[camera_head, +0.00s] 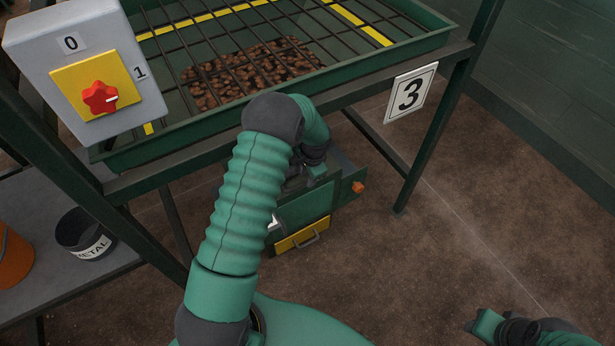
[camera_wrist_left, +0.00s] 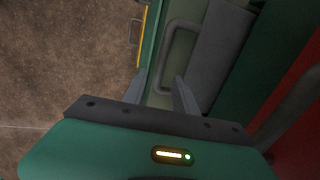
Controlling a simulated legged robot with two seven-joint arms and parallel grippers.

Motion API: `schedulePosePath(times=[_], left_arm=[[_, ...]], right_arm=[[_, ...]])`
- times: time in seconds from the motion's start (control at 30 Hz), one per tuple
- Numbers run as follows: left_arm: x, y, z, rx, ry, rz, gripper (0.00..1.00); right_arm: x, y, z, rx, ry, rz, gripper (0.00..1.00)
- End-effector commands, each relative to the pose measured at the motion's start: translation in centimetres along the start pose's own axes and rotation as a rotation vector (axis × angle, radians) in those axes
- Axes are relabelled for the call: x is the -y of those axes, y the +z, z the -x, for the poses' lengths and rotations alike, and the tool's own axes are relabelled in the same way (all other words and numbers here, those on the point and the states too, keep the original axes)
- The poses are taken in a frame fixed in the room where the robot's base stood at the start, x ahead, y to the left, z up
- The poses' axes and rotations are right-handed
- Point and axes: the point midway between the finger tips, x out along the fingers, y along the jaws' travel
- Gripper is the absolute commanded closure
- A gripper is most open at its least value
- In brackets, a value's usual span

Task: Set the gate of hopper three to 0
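Hopper three (camera_head: 290,115) is a green tray with a dark grid over brown lumps, marked by a "3" sign (camera_head: 410,93). Under it is a green housing (camera_head: 305,207). In the left wrist view a grey U-shaped handle (camera_wrist_left: 170,45) stands beside a grey plate (camera_wrist_left: 217,45); I cannot tell for certain that this is the gate. My left gripper (camera_wrist_left: 160,92) is open, its fingers apart just short of the handle, with nothing visibly gripped. In the head view my arm mostly hides it. My right gripper (camera_head: 487,325) is low at the right, its fingers unclear.
A grey box (camera_head: 30,48) carries a red knob (camera_head: 100,97) between "0" and "1" labels. A yellow panel with a handle (camera_head: 302,240) sits low on the housing. A "METAL" bucket (camera_head: 84,235) stands left; brown floor (camera_head: 480,220) is clear right.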

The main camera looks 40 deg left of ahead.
Motion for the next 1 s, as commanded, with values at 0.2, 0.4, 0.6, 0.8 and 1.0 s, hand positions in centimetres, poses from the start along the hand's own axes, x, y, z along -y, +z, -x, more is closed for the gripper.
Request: schedulePosePath(times=[0.2,0.4,0.6,0.8,1.0], left_arm=[[0.0,-0.3,4.9,0.0,-0.006,-0.002,0.66],[-0.1,-0.3,6.0,0.001,-0.006,-0.001,0.66],[-0.1,-0.3,5.9,0.002,-0.005,-0.001,0.66],[-0.3,-0.3,6.1,-0.001,-0.005,0.001,0.66],[-4.8,0.1,11.5,-0.053,0.018,0.074,0.66]], right_arm=[[0.0,-0.4,1.7,-0.001,0.0,0.001,0.64],[0.0,-0.5,1.9,-0.001,0.0,0.001,0.64],[0.0,-0.4,1.8,0.0,0.0,0.001,0.64],[0.0,-0.4,1.8,0.0,0.0,0.001,0.64],[0.0,-0.4,1.8,0.0,0.0,0.001,0.64]])
